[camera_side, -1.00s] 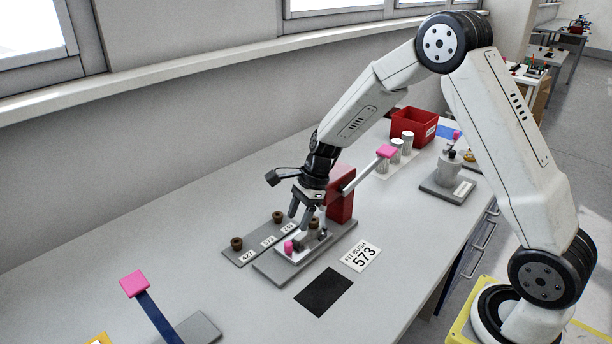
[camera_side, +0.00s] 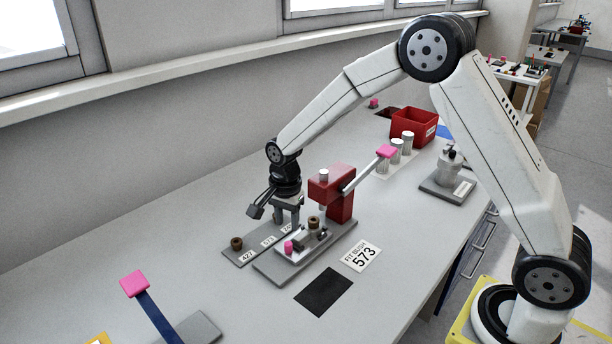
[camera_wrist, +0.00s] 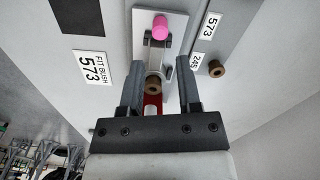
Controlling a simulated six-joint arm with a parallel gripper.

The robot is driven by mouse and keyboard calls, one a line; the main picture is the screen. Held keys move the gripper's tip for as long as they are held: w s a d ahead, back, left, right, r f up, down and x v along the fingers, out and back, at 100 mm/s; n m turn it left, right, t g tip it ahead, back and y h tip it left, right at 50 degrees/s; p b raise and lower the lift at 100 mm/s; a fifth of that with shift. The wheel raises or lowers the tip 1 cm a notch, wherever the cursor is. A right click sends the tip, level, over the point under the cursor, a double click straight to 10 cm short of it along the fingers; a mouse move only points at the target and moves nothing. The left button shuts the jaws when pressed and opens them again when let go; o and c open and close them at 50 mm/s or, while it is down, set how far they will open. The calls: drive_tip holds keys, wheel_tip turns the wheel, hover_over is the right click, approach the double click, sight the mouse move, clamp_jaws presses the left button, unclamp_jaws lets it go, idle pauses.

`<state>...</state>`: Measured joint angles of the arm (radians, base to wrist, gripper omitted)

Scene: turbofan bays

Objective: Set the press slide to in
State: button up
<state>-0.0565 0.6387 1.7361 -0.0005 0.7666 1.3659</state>
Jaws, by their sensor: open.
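The red press (camera_side: 341,204) stands on a grey base with a pink-tipped lever (camera_side: 385,152) raised to the right. Its pale slide (camera_side: 286,257) lies in front with a pink knob (camera_side: 289,246); the knob shows in the wrist view (camera_wrist: 160,27). A brown bush (camera_side: 313,222) sits upright on the slide, just out in front of the press head; in the wrist view the bush (camera_wrist: 153,88) appears between my fingers. My gripper (camera_side: 287,224) is open and empty, pointing down just left of the press, over the rack side. Whether its fingertips touch anything is unclear.
A "FIT BUSH 573" card (camera_side: 361,256) and black mat (camera_side: 323,291) lie in front. A red bin (camera_side: 414,128) stands behind.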

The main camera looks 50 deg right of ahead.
sight(288, 243)
drive_tip(key=shift+f, duration=3.95)
clamp_jaws()
drive_tip(key=shift+r, duration=0.1)
